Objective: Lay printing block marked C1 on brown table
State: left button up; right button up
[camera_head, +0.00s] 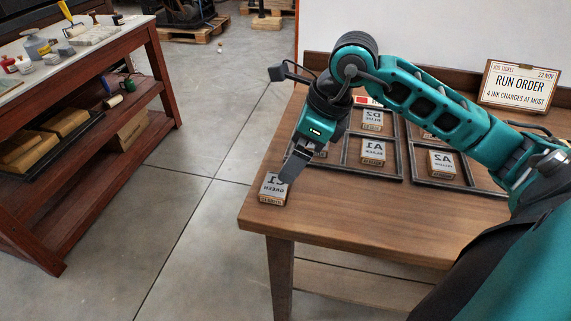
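The printing block marked C1 (271,189), with mirrored lettering and GREEN below it, is at the left end of the brown table (330,225). It looks upright and at or very near the tabletop; I cannot tell if it touches. My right gripper (287,174) reaches down from the right, its dark fingers against the block's upper right side. The fingers overlap in this view, so I cannot tell whether they grip the block or are parted. My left gripper is not in view.
Dark divided trays (401,165) hold several other blocks, including A1 (373,152), A2 (441,163) and D2 (372,120). A RUN ORDER card (519,86) stands at the back right. The table's front strip is clear. A red-brown workbench (60,190) stands left across open floor.

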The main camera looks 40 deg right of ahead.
jog(key=v, duration=0.2)
jog(key=shift+s+d+r, duration=0.1)
jog(key=shift+r, duration=0.25)
dwell(0.4)
